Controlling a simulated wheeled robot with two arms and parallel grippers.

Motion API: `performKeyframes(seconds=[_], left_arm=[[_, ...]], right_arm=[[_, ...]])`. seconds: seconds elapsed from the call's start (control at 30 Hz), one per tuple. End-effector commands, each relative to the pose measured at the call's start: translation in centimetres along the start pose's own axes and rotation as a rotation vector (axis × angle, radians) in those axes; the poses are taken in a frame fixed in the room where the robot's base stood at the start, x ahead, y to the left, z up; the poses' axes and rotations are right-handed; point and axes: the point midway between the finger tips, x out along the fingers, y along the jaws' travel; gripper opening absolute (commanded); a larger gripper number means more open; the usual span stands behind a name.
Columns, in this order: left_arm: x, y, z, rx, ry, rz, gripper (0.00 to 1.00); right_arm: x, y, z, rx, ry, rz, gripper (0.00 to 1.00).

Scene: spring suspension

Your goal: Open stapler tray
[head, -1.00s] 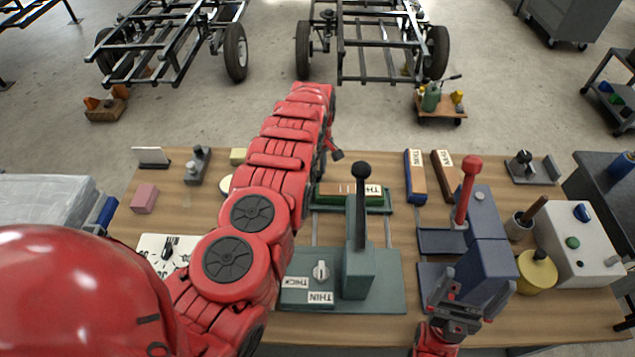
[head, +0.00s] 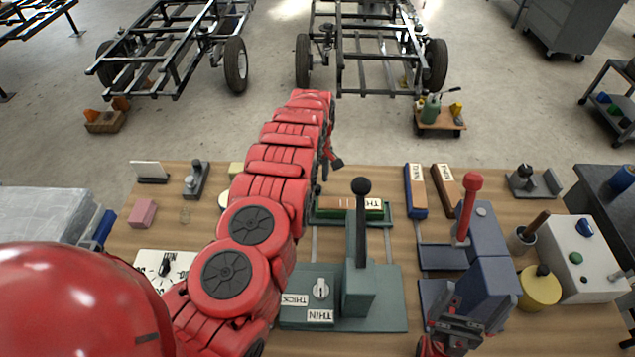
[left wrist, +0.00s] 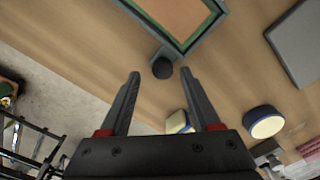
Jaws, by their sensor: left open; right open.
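The green stapler machine (head: 375,305) stands at the table's front middle, with an upright black-knobbed lever and a THICK/THIN dial. Its tray (head: 386,214) is at the back, holding a brown-and-green strip. In the left wrist view the tray (left wrist: 222,8) has a round black knob (left wrist: 162,68) on its near edge. My left gripper (head: 334,162) is near the tray's back left, partly hidden by my arm. In the left wrist view its open fingers (left wrist: 160,74) have the knob between their tips; contact cannot be told. My right gripper (head: 458,325) is open and empty beside the blue machine.
The blue machine (head: 487,265) with a red lever stands right of the stapler. A yellow can (head: 540,287) and a white control box (head: 585,255) are further right. A pink block (head: 142,212) and small items lie at the left. My left arm covers much of the left middle.

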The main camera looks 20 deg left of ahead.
Motion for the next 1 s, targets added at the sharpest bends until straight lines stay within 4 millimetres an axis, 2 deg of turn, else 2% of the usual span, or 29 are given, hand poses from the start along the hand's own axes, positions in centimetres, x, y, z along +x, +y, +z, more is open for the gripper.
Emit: performKeyframes(seconds=[0.17,0.4,0.53,0.67,0.83,1.0], left_arm=[[-2.6,0.1,0.1,0.002,-0.001,0.003,0.64],[-7.5,0.1,0.1,0.002,-0.002,0.003,0.64],[-11.3,0.3,0.1,0.002,0.0,0.008,0.64],[-13.4,0.3,0.1,0.002,0.001,0.006,0.64],[-15.1,0.2,-0.1,0.002,0.001,0.002,0.64],[-16.0,0.1,0.0,0.002,-0.001,0.001,0.64]], right_arm=[[-0.9,0.0,0.1,0.0,0.0,0.0,0.98],[-2.2,-0.1,0.4,0.0,0.0,0.0,0.98],[-0.8,0.0,0.1,0.0,0.0,0.0,0.98],[-0.5,0.0,0.1,0.0,0.0,0.0,0.98],[-1.1,-0.1,0.2,0.0,0.0,0.0,0.98],[-1.2,-0.1,0.2,0.0,0.0,0.0,0.98]])
